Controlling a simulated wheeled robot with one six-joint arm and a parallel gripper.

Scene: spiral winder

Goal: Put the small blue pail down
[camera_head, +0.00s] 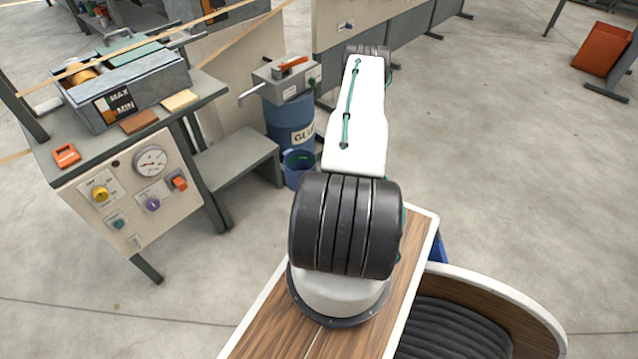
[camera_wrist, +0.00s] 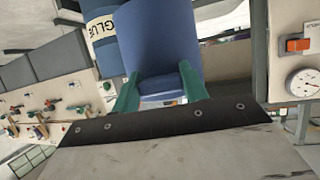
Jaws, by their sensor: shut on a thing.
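The small blue pail (camera_head: 298,176) shows in the head view just left of my white arm, in front of the blue glue drum (camera_head: 290,122). Its inside looks dark, with a bit of green at the rim. In the wrist view the pail (camera_wrist: 160,45) fills the upper middle. My gripper (camera_wrist: 160,88) has its two green fingers closed on a blue block on the pail's side. In the head view my gripper is hidden by my arm. I cannot tell whether the pail's base touches the floor.
A grey bench step (camera_head: 235,155) stands left of the pail. Left of it is a machine panel with a gauge (camera_head: 150,162) and knobs. A grey box with a crank (camera_head: 287,78) tops the drum. Open concrete floor (camera_head: 490,150) lies to the right.

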